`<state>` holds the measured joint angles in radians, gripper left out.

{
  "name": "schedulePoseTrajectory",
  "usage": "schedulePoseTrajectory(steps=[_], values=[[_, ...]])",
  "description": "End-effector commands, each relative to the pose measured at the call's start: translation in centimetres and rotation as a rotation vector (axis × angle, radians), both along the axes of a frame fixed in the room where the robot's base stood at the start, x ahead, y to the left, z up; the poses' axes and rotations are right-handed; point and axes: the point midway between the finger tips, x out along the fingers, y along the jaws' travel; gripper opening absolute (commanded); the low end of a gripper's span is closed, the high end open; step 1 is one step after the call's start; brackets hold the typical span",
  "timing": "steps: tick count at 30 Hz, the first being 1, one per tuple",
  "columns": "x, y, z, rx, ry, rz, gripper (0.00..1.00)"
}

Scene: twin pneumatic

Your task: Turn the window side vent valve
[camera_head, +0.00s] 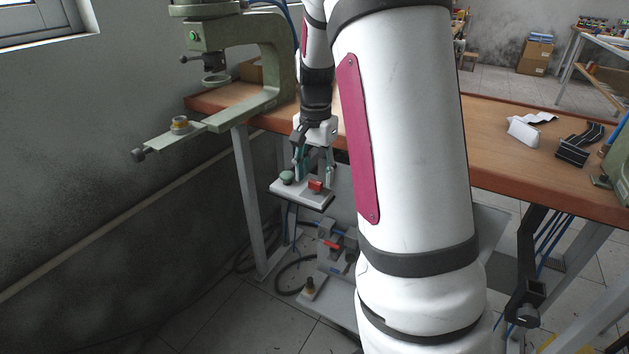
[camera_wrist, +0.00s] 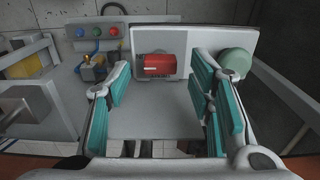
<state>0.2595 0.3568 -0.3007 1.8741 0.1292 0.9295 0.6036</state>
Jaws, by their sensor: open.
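A red valve handle (camera_head: 316,186) sits on a small white panel (camera_head: 283,193) at the table's window-side end, below the green press. In the wrist view the red handle (camera_wrist: 159,65) lies crosswise on a light plate (camera_wrist: 220,36), with a green dome button (camera_wrist: 235,62) to its right. My gripper (camera_head: 315,168) is just above the panel. Its teal-padded fingers (camera_wrist: 160,78) are spread wide and empty, one toward each side of the handle, with visible gaps. I cannot tell whether the fingertips are level with the handle.
A green press (camera_head: 262,60) stands on the wooden table (camera_head: 490,140) above the panel. Its long bar (camera_head: 190,138) juts out left. Another red part (camera_head: 333,246) shows lower down near the floor. A grey box with coloured buttons (camera_wrist: 96,32) is at upper left in the wrist view.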

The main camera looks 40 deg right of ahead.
Motion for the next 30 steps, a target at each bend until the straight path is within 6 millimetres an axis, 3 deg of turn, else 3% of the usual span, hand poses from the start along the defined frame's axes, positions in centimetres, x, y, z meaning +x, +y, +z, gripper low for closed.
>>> schedulePoseTrajectory(steps=[6, 14, 15, 21, 30], values=[[0.0, 0.0, -1.5, 0.000, 0.000, 0.001, 0.48], [0.0, 0.0, -1.6, 0.000, 0.000, 0.001, 0.48], [0.0, 0.0, -1.6, 0.000, 0.000, 0.001, 0.46], [0.0, 0.0, -1.6, 0.000, 0.000, 0.001, 0.01], [0.0, 0.0, -1.6, 0.000, 0.000, 0.020, 0.00]])
